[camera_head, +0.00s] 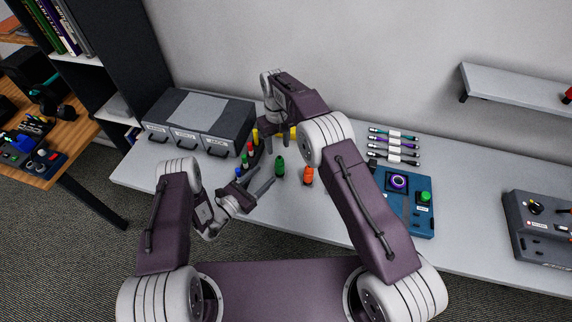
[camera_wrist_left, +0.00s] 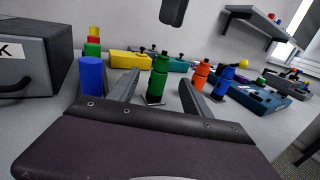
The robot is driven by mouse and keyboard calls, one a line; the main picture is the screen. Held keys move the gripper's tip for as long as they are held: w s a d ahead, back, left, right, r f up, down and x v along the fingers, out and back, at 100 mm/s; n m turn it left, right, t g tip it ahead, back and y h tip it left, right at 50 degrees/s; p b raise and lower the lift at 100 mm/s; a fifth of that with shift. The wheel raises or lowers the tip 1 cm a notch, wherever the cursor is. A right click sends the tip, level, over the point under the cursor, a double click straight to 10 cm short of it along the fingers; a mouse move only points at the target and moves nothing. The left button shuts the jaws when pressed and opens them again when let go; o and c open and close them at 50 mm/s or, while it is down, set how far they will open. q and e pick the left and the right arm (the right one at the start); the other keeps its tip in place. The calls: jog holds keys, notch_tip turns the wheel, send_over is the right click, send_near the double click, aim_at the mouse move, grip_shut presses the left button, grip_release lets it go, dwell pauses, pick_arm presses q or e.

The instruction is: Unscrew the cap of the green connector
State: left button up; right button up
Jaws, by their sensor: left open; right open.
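The green connector (camera_head: 280,167) stands upright on the table, its cap on top. In the left wrist view the green connector (camera_wrist_left: 158,76) appears between the spread fingers of my left gripper (camera_wrist_left: 160,82), a little beyond their tips. In the head view my left gripper (camera_head: 265,174) is open, low over the table, just left of the green connector. My right gripper (camera_head: 279,142) is open and empty, behind and above the green connector; my right arm partly hides the area. A dark part at the top of the left wrist view may be a right finger.
An orange connector (camera_head: 308,176) stands right of the green one. A grey drawer box (camera_head: 200,118) is behind left. Cables (camera_head: 393,147) and a blue panel (camera_head: 405,212) lie right.

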aim_at(277, 164)
pick_arm(q)
jog(key=x, duration=0.8)
jog(key=shift+w+d, duration=0.1)
jog(key=shift+d, duration=0.35)
jog(key=shift+w+d+f, duration=0.1)
jog(key=shift+w+d, duration=0.05)
jog(key=shift+w, duration=0.2)
grip_shut()
dwell(0.5)
